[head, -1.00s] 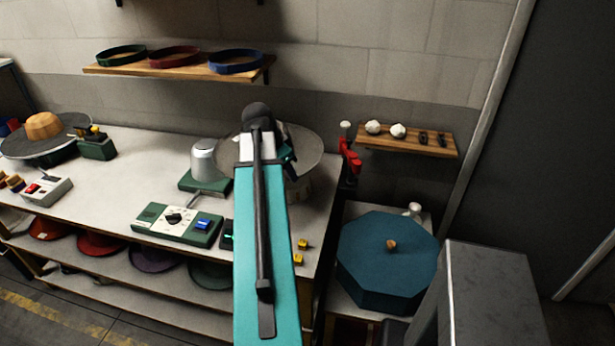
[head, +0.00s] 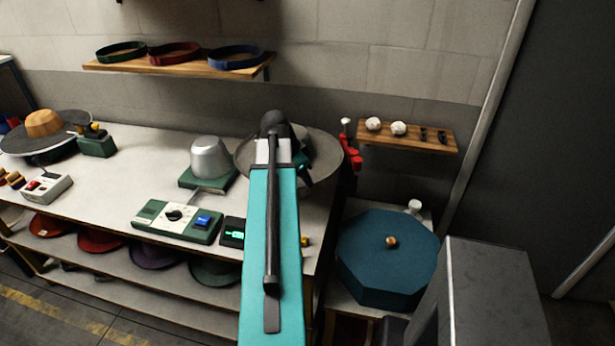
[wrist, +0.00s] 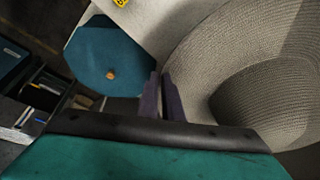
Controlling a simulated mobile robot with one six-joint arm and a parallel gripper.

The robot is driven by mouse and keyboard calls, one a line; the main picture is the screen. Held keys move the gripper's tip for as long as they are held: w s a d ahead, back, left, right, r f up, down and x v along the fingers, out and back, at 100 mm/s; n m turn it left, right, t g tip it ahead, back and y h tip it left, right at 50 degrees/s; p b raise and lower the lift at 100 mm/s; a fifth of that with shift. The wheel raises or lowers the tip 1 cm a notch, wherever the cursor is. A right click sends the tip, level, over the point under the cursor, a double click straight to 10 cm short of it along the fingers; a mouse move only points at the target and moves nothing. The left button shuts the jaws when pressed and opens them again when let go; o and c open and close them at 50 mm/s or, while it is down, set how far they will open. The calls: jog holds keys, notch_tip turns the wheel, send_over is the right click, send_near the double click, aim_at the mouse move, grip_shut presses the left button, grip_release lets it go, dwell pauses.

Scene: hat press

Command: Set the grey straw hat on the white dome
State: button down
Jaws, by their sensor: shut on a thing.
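The grey straw hat (head: 328,160) shows behind and to the right of my arm in the head view, its wide brim partly hidden. In the wrist view, the woven hat (wrist: 215,62) fills the right side, with its darker crown cut off at the edge. My gripper (wrist: 161,98) is shut on the hat's brim near its edge. A pale grey-white dome (head: 209,158) stands on a green base on the bench, left of my arm and apart from the hat. It is the only whitish dome in view.
A green control panel (head: 178,220) lies in front of the dome. A blue octagonal lid (head: 388,258) is right of the bench. A red clamp (head: 351,150) stands at the bench's right end. A wooden shelf (head: 420,138) hangs behind it.

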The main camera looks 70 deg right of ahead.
jog(key=shift+f+b, duration=3.6)
jog(key=shift+f, duration=2.85)
jog(key=shift+f+b, duration=0.55)
jog(key=shift+f, duration=0.25)
jog(key=c, duration=1.8)
grip_release()
jog(key=shift+c, duration=0.2)
jog(key=shift+r, duration=0.15)
jog(key=b+v, duration=0.2)
jog(key=v, duration=1.1)
jog(key=shift+a+r+b, duration=0.15)
jog(key=shift+r+b, duration=0.1)
jog(key=shift+b, duration=0.1)
